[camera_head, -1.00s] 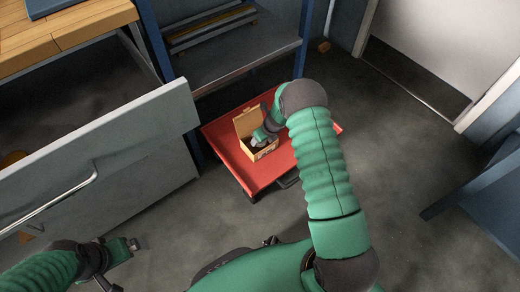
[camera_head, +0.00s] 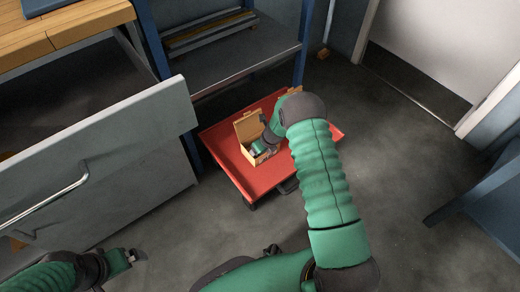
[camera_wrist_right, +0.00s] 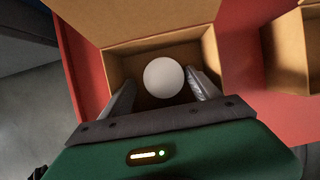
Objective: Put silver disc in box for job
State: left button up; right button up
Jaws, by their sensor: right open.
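An open cardboard box (camera_head: 248,127) stands on the red cart top (camera_head: 232,168), its lid raised at the back. In the right wrist view, a pale round disc (camera_wrist_right: 163,77) shows inside this box (camera_wrist_right: 111,66). My right gripper (camera_wrist_right: 161,90) is open above the box, one finger on each side of the disc. A gap shows beside the disc on both sides. In the head view my right gripper (camera_head: 262,149) is over the box, and the disc is hidden or too small to make out. My left gripper (camera_head: 128,258) is low at the left, away from the cart; its jaws are too small to read.
A second cardboard box (camera_wrist_right: 291,52) stands to the right on the red top. A grey drawer front (camera_head: 100,150) is pulled out at left, below a wooden worktop (camera_head: 85,22). A grey shelf (camera_head: 235,65) stands behind the cart. The floor (camera_head: 400,150) at right is clear.

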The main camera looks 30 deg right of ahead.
jog(key=shift+r, duration=0.1)
jog(key=p+v, duration=0.6)
jog(key=v, duration=0.7)
jog(key=s+a+r+n, duration=0.2)
jog(key=a+r+n, duration=0.55)
jog(key=n, duration=0.25)
jog(key=s+a+r+n+g, duration=0.1)
jog(key=s+a+r+n, duration=0.3)
jog(key=s+n, duration=0.4)
jog(key=s+a+r+n+g, duration=0.1)
jog(key=s+a+r+n, duration=0.4)
jog(key=n, duration=1.2)
jog(key=s, duration=0.4)
jog(key=shift+a, duration=0.15)
jog(key=shift+a, duration=0.15)
